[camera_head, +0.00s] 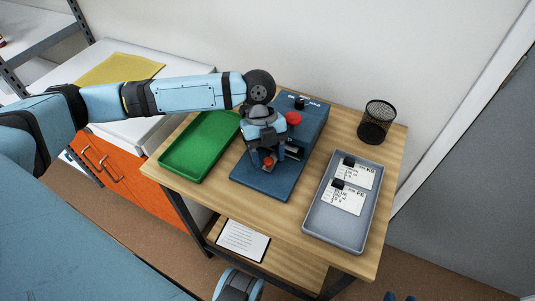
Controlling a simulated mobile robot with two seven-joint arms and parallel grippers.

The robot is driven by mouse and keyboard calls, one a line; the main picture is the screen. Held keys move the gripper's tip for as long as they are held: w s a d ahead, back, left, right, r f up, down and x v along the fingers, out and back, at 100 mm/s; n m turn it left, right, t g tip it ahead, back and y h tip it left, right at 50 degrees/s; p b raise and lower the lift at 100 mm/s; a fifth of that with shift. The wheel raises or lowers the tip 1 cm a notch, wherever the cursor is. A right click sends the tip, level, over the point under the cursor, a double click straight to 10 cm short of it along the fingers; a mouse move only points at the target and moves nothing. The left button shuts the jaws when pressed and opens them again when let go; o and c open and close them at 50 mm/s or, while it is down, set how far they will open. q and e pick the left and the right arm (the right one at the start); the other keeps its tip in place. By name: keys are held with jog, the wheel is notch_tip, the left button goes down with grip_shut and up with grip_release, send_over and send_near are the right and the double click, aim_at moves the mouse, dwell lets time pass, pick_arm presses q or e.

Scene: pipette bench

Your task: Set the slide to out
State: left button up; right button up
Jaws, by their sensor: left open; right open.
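A dark blue device (262,179) sits in the middle of the wooden table. My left gripper (267,159) is over its front part, pointing down, with its fingers apart. A small red-orange piece (268,162) shows between or just below the fingers; whether they touch it I cannot tell. A black and pale part (293,153) shows just right of the fingers. Which part is the slide is unclear, as the gripper hides much of this area. My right gripper (400,297) shows only as two separated fingertips at the bottom edge, away from the device.
A red round knob (293,118) is further back on the device. A green tray (201,147) lies to its left. A grey tray (319,222) with two labelled cards (344,198) lies to its right. A black mesh cup (376,122) stands at the back right.

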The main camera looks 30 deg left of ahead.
jog(key=shift+f, duration=0.1)
pick_arm(q)
grip_shut()
jog(key=s+p, duration=0.4)
jog(key=shift+s+d+r, duration=0.15)
jog(key=shift+s+r, duration=0.2)
jog(key=shift+s, duration=0.05)
jog(key=s+p, duration=0.1)
jog(key=s, duration=0.1)
jog(key=s+p, duration=0.1)
jog(key=s, duration=0.1)
jog(key=s+p, duration=0.2)
jog(key=shift+s+d+f, duration=0.2)
jog(key=shift+f, duration=0.05)
jog(key=shift+s+f, duration=0.15)
jog(key=shift+f, duration=0.05)
pick_arm(e)
jog(key=r, duration=0.3)
jog(key=shift+s+d+r, duration=0.15)
jog(key=shift+d+r, duration=0.15)
jog(key=shift+d, duration=0.05)
pick_arm(q)
jog(key=shift+c, duration=1.5)
grip_release()
jog(key=o, duration=0.3)
jog(key=shift+s+r, duration=0.1)
pick_arm(e)
jog(key=shift+s+a+g, duration=0.1)
jog(key=shift+s+g, duration=0.1)
jog(key=shift+g, duration=0.1)
